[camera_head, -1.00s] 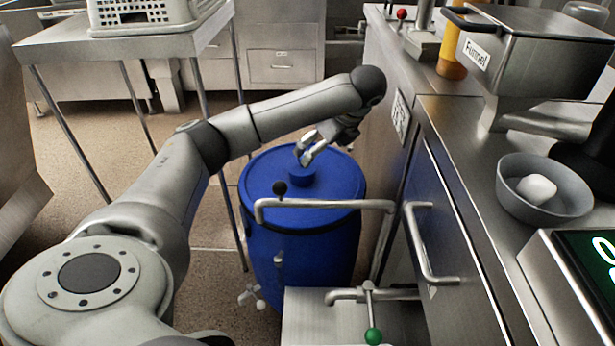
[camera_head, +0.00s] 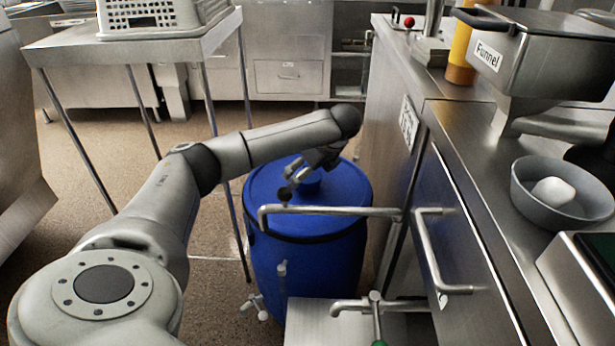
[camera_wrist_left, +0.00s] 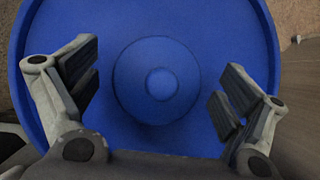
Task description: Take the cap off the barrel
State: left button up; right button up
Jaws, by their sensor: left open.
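A blue barrel (camera_head: 305,262) stands on the floor left of the steel counter. Its round blue cap (camera_head: 312,186) sits on the lid and is partly covered by my left gripper (camera_head: 300,177). In the left wrist view the cap (camera_wrist_left: 157,82) lies centred between the two fingers of my left gripper (camera_wrist_left: 160,95), which are open on either side with gaps. The fingers hold nothing. My right gripper is not in view.
A table with a white basket (camera_head: 160,20) stands at left.

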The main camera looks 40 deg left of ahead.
pick_arm(q)
jog(key=shift+c, duration=0.4)
jog(key=c, duration=1)
jog(key=shift+r, duration=0.15)
